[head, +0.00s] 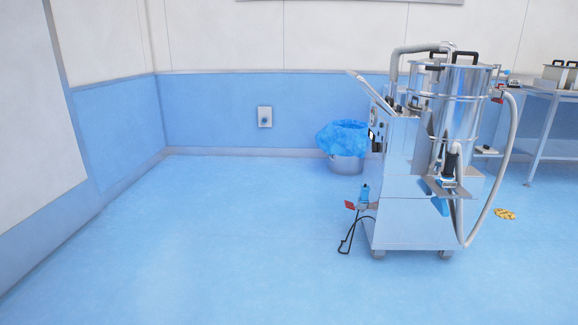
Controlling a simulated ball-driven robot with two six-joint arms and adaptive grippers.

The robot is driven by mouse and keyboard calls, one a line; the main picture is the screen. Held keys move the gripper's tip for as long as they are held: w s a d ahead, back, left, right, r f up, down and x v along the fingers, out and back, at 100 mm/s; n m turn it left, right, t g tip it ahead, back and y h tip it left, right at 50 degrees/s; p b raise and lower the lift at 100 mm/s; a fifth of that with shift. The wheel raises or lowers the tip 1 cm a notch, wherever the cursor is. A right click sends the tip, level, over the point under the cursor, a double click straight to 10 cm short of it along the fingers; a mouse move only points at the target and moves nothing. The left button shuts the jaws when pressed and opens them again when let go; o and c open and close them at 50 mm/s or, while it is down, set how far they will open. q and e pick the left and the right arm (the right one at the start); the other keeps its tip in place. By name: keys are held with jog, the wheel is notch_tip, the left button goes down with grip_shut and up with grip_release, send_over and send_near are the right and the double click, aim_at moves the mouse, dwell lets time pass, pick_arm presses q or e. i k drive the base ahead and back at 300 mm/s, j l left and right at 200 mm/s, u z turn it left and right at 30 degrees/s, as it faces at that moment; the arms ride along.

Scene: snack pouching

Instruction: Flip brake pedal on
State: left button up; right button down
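A steel pouching machine (405,220) with a round metal hopper (462,100) stands right of centre on the blue floor. Its cabinet rests on small casters, with one at the front left (378,254) and one at the front right (446,254). Any brake pedal on the casters is too small to tell, and so is its position. A thin black bent frame (346,240) reaches the floor at the machine's left side, below small red (350,205) and blue (365,192) parts. Neither of my grippers is in view.
A grey hose (512,130) loops down the machine's right side. A bin with a blue liner (342,138) stands behind it by the wall. Yellow pieces (505,214) lie on the floor at right, near a steel table (550,95). The floor at left and front is clear.

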aim_at(348, 205)
jog(key=i, duration=3.75)
jog(key=z, duration=0.4)
